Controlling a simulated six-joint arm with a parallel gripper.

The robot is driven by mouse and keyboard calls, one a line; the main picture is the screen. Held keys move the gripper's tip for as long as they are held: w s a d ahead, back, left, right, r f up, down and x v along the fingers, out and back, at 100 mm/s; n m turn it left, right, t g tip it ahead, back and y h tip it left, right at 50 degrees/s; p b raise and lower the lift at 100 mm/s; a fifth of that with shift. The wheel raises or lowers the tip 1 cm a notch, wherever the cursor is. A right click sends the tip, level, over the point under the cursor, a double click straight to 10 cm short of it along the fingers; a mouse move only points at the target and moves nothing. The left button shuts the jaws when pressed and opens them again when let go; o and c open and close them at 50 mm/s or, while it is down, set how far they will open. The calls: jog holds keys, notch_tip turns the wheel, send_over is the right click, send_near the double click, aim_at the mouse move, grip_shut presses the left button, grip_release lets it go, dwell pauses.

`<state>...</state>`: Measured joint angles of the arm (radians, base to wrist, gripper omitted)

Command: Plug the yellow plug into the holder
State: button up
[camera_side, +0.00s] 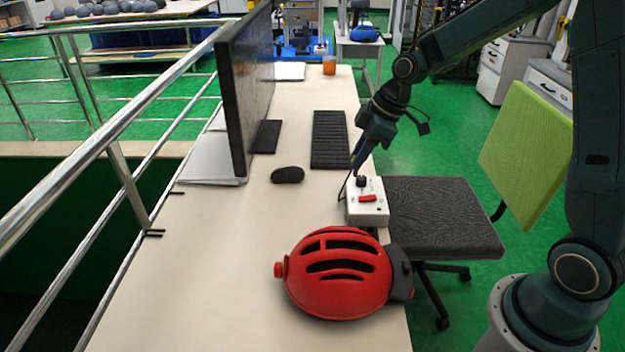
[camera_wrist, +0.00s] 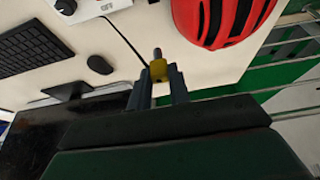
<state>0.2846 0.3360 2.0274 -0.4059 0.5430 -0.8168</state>
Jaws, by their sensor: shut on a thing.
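In the wrist view, the yellow plug (camera_wrist: 158,70) sits between the two fingers of my gripper (camera_wrist: 158,80), which is shut on it. Its grey metal tip points away from the gripper. A thin black cable runs from beside the white box toward the plug. In the side view, my gripper (camera_side: 356,162) is above the table's right edge, just behind the white box (camera_side: 367,212). The plug cannot be made out there. The box carries a black round part (camera_side: 361,182) and a red switch (camera_side: 367,198). I cannot tell which part is the holder.
A red helmet (camera_side: 338,275) lies in front of the box. A mouse (camera_side: 287,175), a keyboard (camera_side: 329,139) and a monitor (camera_side: 243,90) are to the left and behind. A chair (camera_side: 440,215) stands at the table's right edge. The table's front left is clear.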

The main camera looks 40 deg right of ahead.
jog(key=s+d+f, duration=0.2)
jog(key=f, duration=0.5)
jog(key=s+d+f, duration=0.1)
jog(key=s+f, duration=0.1)
jog(key=f, duration=0.4)
jog(key=shift+d+f, duration=0.35)
jog(key=shift+f, duration=0.25)
jog(key=shift+f, duration=0.6)
jog(key=shift+f, duration=1.15)
jog(key=shift+f, duration=0.3)
jog(key=shift+f, duration=0.45)
dwell(0.7)
jog(key=o, duration=0.8)
